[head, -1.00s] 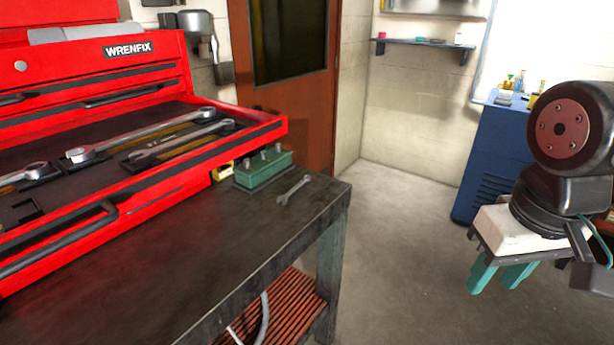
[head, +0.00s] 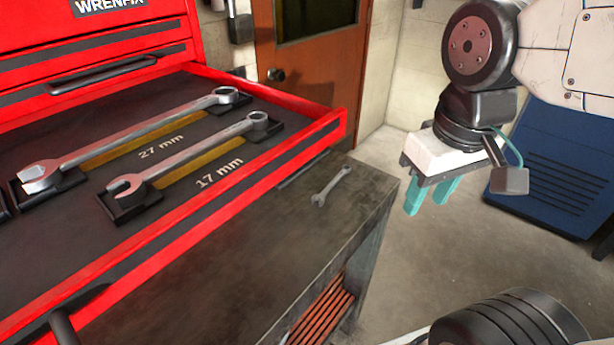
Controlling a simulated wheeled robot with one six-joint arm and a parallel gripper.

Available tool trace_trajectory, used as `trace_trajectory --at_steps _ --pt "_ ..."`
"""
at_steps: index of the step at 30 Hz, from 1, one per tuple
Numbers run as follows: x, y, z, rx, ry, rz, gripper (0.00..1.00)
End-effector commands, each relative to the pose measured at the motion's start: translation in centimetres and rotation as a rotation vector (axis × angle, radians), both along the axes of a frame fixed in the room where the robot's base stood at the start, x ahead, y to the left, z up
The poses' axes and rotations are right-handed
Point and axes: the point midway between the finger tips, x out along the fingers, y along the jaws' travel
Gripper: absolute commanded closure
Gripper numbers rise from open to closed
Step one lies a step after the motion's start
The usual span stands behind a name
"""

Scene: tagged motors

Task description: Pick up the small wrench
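A small grey wrench (head: 331,187) lies flat on the dark bench top (head: 275,260), near its right edge and just right of the red drawer. My gripper (head: 430,198) hangs in the air to the right of the bench, with its two teal fingers pointing down. The fingers are apart with nothing between them. In the picture the gripper is right of the small wrench and apart from it. Two larger wrenches, one (head: 135,138) by a "27 mm" label and one (head: 190,155) by a "17 mm" label, rest in the open drawer.
The open red drawer (head: 240,190) overhangs the bench, and its front edge is close to the small wrench. A brown door (head: 305,75) stands behind. A blue cabinet (head: 560,160) is at the right. Bare floor (head: 425,275) shows between bench and cabinet.

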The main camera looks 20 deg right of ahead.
Motion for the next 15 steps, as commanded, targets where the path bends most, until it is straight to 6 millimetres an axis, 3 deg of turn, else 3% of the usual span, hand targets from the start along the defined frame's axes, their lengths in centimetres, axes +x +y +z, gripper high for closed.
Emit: trace_trajectory --at_steps 8,15 --pt "7.8 0.6 -0.8 -0.109 0.04 0.661 0.62" --pt "16.2 2.1 -3.7 -0.207 0.088 1.387 0.62"
